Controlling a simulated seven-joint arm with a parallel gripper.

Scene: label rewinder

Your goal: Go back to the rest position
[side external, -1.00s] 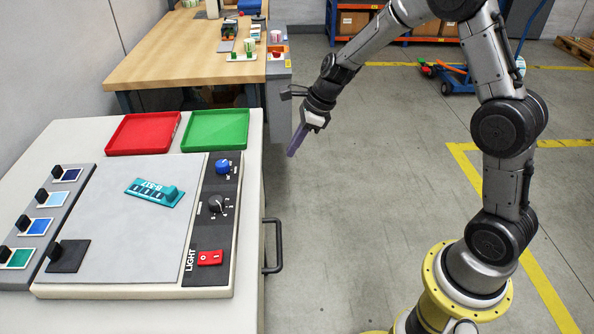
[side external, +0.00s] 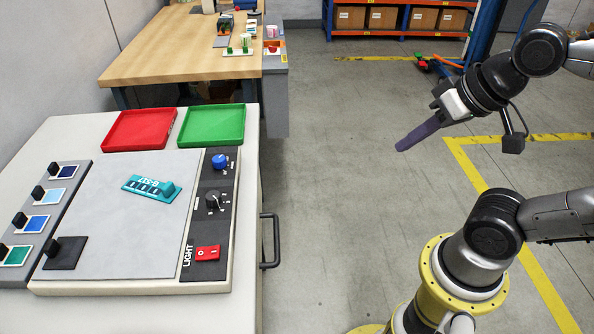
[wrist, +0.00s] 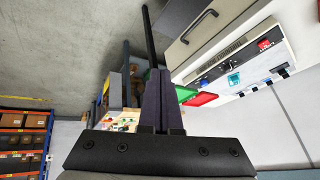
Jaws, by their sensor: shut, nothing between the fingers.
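My gripper (side external: 418,134) hangs in free air over the floor, right of the white bench (side external: 248,190) and well apart from it. Its dark purple fingers point left and slightly down. They are shut and empty. In the wrist view the closed fingers (wrist: 155,100) stand together in the middle, with the bench off to the right. A teal block marked B-517 (side external: 151,187) lies on the grey panel (side external: 120,240) of the bench, and it shows small in the wrist view (wrist: 234,79).
A red tray (side external: 139,129) and a green tray (side external: 212,125) sit at the bench's back. A control strip has a blue knob (side external: 220,161), a black knob (side external: 213,201) and a red switch (side external: 207,253). A handle (side external: 270,240) juts from the bench. A wooden table (side external: 190,45) stands behind.

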